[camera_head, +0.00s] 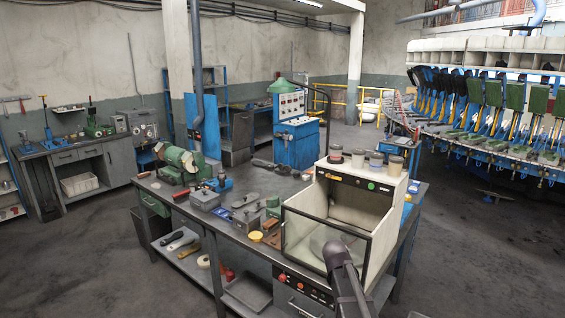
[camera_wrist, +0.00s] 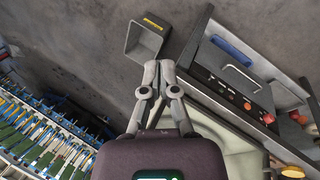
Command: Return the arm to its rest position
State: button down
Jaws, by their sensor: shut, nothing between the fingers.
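My gripper (camera_wrist: 159,68) shows in the wrist view with its two grey fingers together and nothing held between them. Its dark rounded body fills the bottom of that view. In the head view, a dark part of my arm (camera_head: 343,278) rises from the bottom edge, in front of the cream open-fronted booth (camera_head: 382,208) on the workbench. Whether the fingertips show in the head view is unclear.
The dark workbench (camera_head: 209,217) carries a green grinder (camera_head: 180,162), boxes and tools. Its front panel with red knobs lies at the right of the wrist view. A grey open bin (camera_wrist: 147,39) is beyond my fingers.

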jog(key=s+a+f+n+y+b, duration=0.1)
jog(key=s+a+f+y, duration=0.1)
jog(key=s, duration=0.5)
jog(key=s+a+f+n+t+y+b, duration=0.1)
jog(key=s+a+f+y, duration=0.1)
jog(key=s, duration=0.5)
jog(key=shift+a, duration=0.5)
jog(key=shift+d+f, duration=0.1)
